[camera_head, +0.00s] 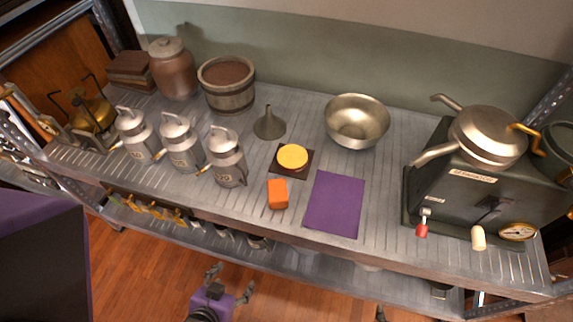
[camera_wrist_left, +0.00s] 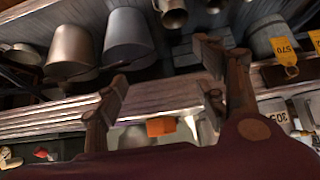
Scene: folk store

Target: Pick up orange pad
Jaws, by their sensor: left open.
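The orange pad (camera_head: 277,194) is a small block on the metal shelf (camera_head: 400,215), near its front edge and just left of a purple mat (camera_head: 335,205). In the left wrist view the orange pad (camera_wrist_left: 160,127) shows small, beyond the shelf's edge. My left gripper (camera_head: 232,278) is open and empty, in front of the shelf and apart from the pad. Its two spread fingers (camera_wrist_left: 163,78) also show in the left wrist view. A small dark tip at the bottom edge of the head view may be my right gripper (camera_head: 380,314); its jaws are not shown.
A yellow disc (camera_head: 292,156) lies on a dark square behind the pad. Several metal cans, the nearest one (camera_head: 227,160), stand left of it. A funnel (camera_head: 269,124) and a bowl (camera_head: 356,122) are behind; a dark machine (camera_head: 480,195) stands right. A lower shelf runs beneath.

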